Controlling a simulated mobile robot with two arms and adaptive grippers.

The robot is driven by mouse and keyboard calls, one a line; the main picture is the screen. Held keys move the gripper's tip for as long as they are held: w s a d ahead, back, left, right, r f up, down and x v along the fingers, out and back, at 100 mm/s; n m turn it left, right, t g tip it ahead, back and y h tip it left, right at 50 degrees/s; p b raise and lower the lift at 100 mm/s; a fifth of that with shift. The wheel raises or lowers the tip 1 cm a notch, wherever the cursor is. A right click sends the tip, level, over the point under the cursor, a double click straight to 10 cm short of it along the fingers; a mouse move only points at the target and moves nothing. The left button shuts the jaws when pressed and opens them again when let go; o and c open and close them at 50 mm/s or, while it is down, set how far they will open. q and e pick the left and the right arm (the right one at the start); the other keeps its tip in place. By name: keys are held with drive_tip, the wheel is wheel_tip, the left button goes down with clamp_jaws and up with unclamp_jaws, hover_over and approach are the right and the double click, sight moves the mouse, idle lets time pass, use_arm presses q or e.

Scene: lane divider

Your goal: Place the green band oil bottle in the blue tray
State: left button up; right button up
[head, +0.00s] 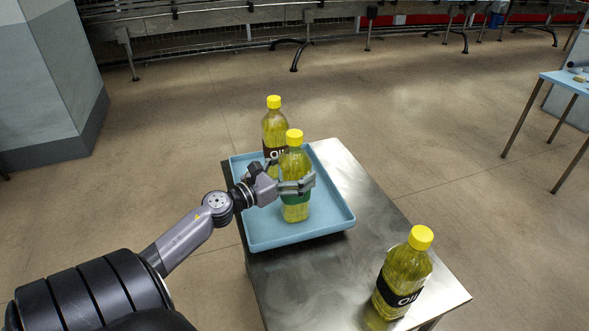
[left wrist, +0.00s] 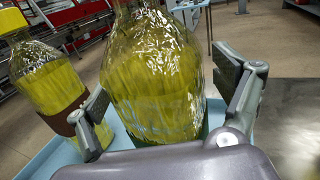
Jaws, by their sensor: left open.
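The green band oil bottle (head: 294,168) stands upright in the blue tray (head: 283,239), with its yellow cap on top. My left gripper (head: 298,184) is open, with its fingers on either side of this bottle at the height of the green band. In the left wrist view the bottle (left wrist: 153,75) fills the middle between the two spread fingers (left wrist: 165,112). A little green of its band shows low down; the rest is hidden by the gripper. My right gripper is not in view.
A second oil bottle (head: 274,130) with a brown-looking label stands behind, at the tray's far side. A black-label oil bottle (head: 404,275) stands on the metal table (head: 311,286) at the front right. A blue-topped table (head: 569,82) stands far right.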

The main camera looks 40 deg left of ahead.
use_arm(q)
drive_tip(key=shift+s+a+f, duration=0.1)
drive_tip(key=shift+s+f, duration=0.05)
drive_tip(key=shift+s, duration=0.3)
drive_tip(key=s+a+b, duration=0.1)
drive_tip(key=s+b, duration=0.2)
drive_tip(key=s, duration=0.8)
drive_tip(key=shift+a, duration=0.25)
